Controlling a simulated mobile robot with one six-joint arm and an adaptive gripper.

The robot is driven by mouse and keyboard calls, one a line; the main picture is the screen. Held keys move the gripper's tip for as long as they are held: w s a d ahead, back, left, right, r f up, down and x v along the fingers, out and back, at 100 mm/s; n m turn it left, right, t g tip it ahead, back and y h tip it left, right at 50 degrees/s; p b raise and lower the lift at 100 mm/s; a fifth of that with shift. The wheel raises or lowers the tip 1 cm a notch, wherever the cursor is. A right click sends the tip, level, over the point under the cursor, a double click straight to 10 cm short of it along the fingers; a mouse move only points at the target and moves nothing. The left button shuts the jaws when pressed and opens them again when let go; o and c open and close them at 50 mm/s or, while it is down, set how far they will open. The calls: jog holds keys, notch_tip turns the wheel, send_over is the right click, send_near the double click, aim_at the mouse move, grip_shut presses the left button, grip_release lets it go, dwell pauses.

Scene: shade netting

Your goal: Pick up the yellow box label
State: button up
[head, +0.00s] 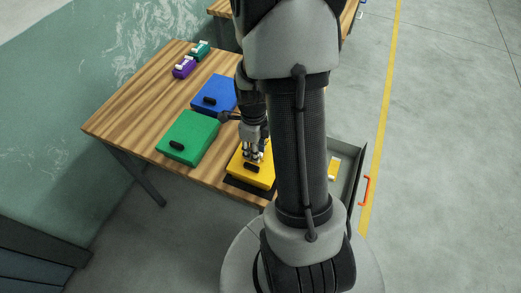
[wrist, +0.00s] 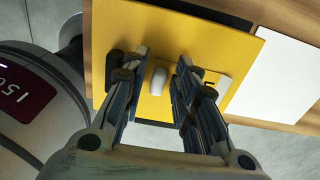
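A yellow box (head: 262,177) with a black handle (head: 251,168) lies at the front right of the wooden table, partly hidden by my arm. My gripper (head: 253,156) points down over it. In the wrist view, the fingers (wrist: 160,62) are open and apart over the yellow surface (wrist: 200,45). A white rounded knob (wrist: 158,80) shows between them, and a white plate with a black mark (wrist: 221,88) lies partly behind the right finger. These may belong to the yellow box label; its yellow body cannot be told from the box. Nothing is visibly held.
Green (head: 189,136) and blue (head: 215,93) boxes lie nearby on the table. Purple (head: 184,67) and teal (head: 200,49) labels stand at the back. An open drawer (head: 347,172) holds a yellow-and-white item (head: 334,167). A white sheet (wrist: 278,75) lies beside the yellow box.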

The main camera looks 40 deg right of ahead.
jog(key=c, duration=0.5)
notch_tip(320, 180, up, 19)
jog(key=p, duration=0.6)
notch_tip(320, 180, down, 12)
jog(key=b, duration=0.6)
